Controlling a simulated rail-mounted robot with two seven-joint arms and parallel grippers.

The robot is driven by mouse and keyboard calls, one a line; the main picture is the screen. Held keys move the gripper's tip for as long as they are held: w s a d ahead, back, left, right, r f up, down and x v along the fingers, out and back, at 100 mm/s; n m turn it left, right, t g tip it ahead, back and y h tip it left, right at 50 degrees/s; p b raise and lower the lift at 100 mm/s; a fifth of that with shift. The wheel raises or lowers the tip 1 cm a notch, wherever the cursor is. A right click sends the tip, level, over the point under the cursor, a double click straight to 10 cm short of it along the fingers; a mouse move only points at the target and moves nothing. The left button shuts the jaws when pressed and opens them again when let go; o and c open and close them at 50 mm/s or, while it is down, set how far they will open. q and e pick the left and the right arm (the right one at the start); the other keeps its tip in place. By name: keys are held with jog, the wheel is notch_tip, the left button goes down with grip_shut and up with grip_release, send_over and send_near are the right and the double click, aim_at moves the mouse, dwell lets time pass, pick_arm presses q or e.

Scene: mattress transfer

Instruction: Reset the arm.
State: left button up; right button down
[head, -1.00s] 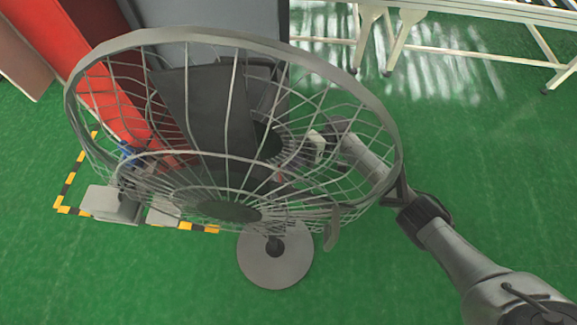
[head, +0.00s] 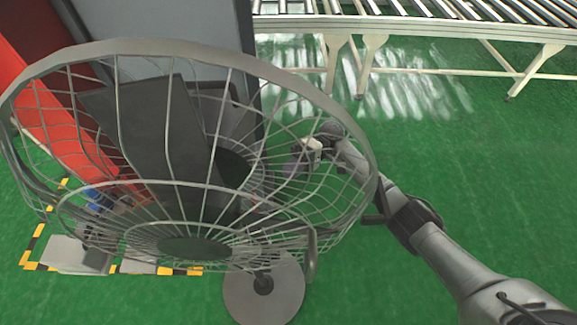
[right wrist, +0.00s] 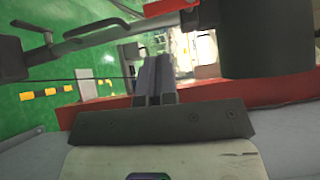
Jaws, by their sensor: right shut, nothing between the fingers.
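My right arm (head: 440,255) comes in from the lower right of the head view and reaches up behind a wire fan cage. My right gripper (head: 292,167) is partly hidden by the cage's wires at its right side. In the right wrist view my right gripper (right wrist: 153,66) shows its two dark fingers together, with nothing between them. My left gripper is in neither view.
A large fan cage (head: 196,245) on a round base (head: 263,292) fills the left and middle. Red (head: 50,125) and grey (head: 215,25) structures stand behind it. A roller conveyor (head: 420,28) runs along the top right. Green floor (head: 480,165) is clear at right.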

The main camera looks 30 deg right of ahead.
jog(key=s+a+f+n+t+h, duration=0.1)
jog(key=s+a+f+h, duration=0.35)
jog(key=s+f, duration=0.45)
jog(key=s+a+f+t+h, duration=0.1)
jog(key=s+a+f+h, duration=0.35)
jog(key=s+f, duration=0.4)
jog(key=s+d+t+h, duration=0.35)
jog(key=s+h, duration=0.25)
jog(key=s, duration=0.4)
jog(key=s+d+r+m+t+h, duration=0.2)
jog(key=s+d+r+t+h, duration=0.1)
jog(key=s+r, duration=0.1)
notch_tip(320, 180, up, 30)
jog(key=p, duration=3)
jog(key=shift+w+n+p, duration=0.25)
jog(key=shift+n+p, duration=0.05)
jog(key=shift+p, duration=0.1)
jog(key=shift+g, duration=0.25)
